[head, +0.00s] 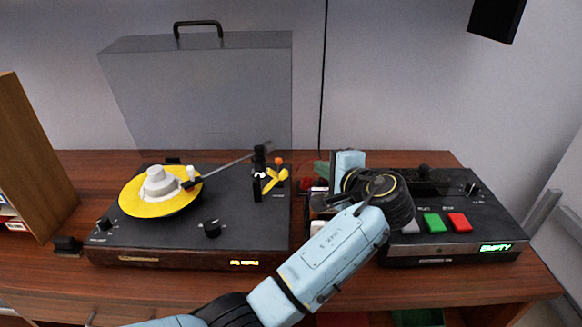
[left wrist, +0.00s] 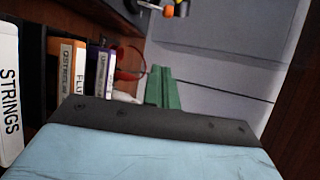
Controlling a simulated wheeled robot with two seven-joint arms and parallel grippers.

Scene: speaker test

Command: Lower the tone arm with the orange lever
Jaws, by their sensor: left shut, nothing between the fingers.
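The turntable (head: 245,222) stands left of centre in the head view with a yellow record (head: 145,205) on it. The tone arm (head: 228,162) reaches from its pivot to the record's right edge; I cannot tell whether its tip touches. The orange lever (head: 279,161) is a small knob beside the pivot, above a yellow piece (head: 270,180). It also shows at the top of the left wrist view (left wrist: 168,11). My left gripper (head: 322,169) is shut and empty, right of the lever and apart from it. Its green fingers (left wrist: 162,88) show past its blue body. My right gripper is out of view.
A black deck (head: 490,215) with green and red buttons and an "EMPTY" display stands right. Labelled cases (left wrist: 65,65) stand close beside my left gripper. A clear lid (head: 205,95) rises behind the turntable. A wooden box (head: 30,165) stands at far left.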

